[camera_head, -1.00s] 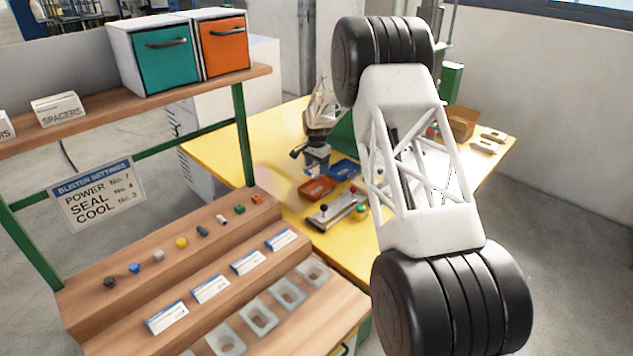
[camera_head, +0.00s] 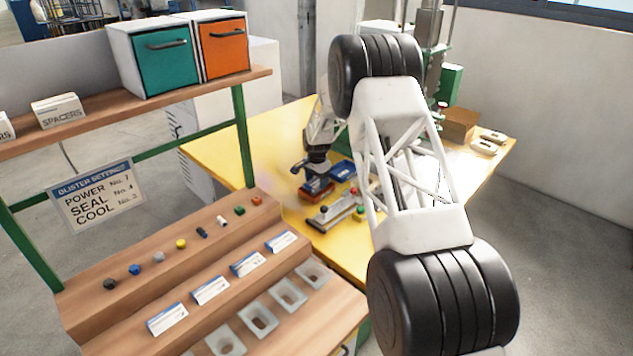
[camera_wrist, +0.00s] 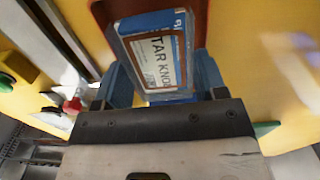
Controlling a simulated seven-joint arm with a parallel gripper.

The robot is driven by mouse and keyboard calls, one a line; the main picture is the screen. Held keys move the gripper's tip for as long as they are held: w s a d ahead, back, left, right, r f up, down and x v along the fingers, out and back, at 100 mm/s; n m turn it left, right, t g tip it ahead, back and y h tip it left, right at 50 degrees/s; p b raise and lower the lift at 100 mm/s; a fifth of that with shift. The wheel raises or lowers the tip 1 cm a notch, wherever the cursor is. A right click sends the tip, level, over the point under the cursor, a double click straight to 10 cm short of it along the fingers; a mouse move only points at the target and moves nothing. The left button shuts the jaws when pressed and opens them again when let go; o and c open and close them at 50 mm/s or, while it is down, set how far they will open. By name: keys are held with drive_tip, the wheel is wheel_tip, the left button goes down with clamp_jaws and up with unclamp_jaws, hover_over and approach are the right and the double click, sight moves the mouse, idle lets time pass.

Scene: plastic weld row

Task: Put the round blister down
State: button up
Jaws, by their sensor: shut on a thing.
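The blister (camera_wrist: 155,62) is a clear plastic pack with a blue-edged white card; part of the words "STAR KNOB" can be read. My gripper (camera_wrist: 162,85) has its blue fingers on either side of the pack and is shut on it. In the wrist view the pack is over the orange-red tray (camera_wrist: 200,22). In the head view my gripper (camera_head: 318,180) is low at the orange-red tray (camera_head: 306,192) on the yellow table and hides much of it. I cannot tell whether the pack touches the tray floor.
A blue tray (camera_head: 343,169) lies just behind the orange-red one. A metal fixture (camera_head: 335,212) with coloured knobs stands in front on the yellow table (camera_head: 262,165). The wooden stepped rack (camera_head: 190,260) is at the left. A cardboard box (camera_head: 460,124) stands further right.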

drive_tip(key=shift+f, duration=0.3)
drive_tip(key=o, duration=0.8)
drive_tip(key=shift+r, duration=0.15)
wheel_tip(320, 180, up, 12)
idle(0.5)
idle(0.7)
